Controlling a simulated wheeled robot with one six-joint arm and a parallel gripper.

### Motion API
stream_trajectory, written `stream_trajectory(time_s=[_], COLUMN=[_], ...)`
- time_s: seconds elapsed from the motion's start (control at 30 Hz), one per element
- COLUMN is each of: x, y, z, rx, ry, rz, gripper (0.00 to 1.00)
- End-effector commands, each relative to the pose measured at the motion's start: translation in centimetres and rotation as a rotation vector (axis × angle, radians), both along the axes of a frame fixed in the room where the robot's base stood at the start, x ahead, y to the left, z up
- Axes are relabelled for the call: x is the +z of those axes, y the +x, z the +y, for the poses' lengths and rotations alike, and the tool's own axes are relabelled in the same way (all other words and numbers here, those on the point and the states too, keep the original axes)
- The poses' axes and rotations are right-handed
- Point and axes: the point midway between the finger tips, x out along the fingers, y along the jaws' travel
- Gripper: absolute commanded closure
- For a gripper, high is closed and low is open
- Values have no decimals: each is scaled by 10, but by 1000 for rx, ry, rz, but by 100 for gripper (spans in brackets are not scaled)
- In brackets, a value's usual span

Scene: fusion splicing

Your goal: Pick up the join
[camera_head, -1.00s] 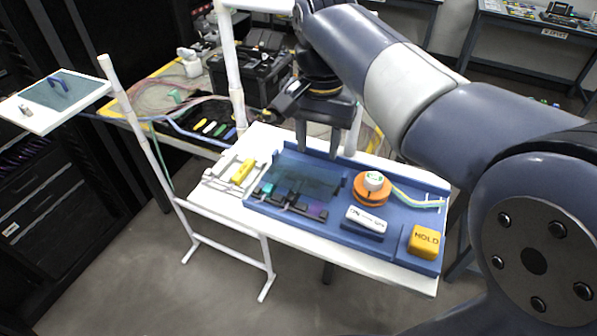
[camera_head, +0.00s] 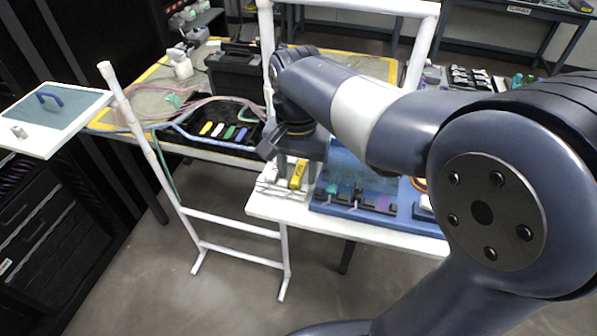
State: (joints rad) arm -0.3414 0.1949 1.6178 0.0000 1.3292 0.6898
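A yellow piece (camera_head: 298,174) lies on a small white holder (camera_head: 268,188) at the left end of the white table. I cannot tell for certain which thing is the join. My gripper (camera_head: 297,178) points down over this holder, close to the yellow piece. Its fingers appear apart, one to each side of the yellow piece in the picture. I cannot tell whether they touch it. My arm hides much of the tray.
A white pipe frame (camera_head: 165,175) stands at the left front. Behind, a bench holds a black mat (camera_head: 185,138) with coloured pieces and cables. Another white upright (camera_head: 268,60) rises behind the gripper.

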Motion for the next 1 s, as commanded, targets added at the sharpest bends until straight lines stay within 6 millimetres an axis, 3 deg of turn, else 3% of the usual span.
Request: stream_trajectory(time_s=[0.5,0.83,1.0], x=[0,3,26], y=[0,0,1], z=[0,0,0], rx=[0,0,0], ry=[0,1,2], rz=[0,-1,-6], gripper=[100,100,100])
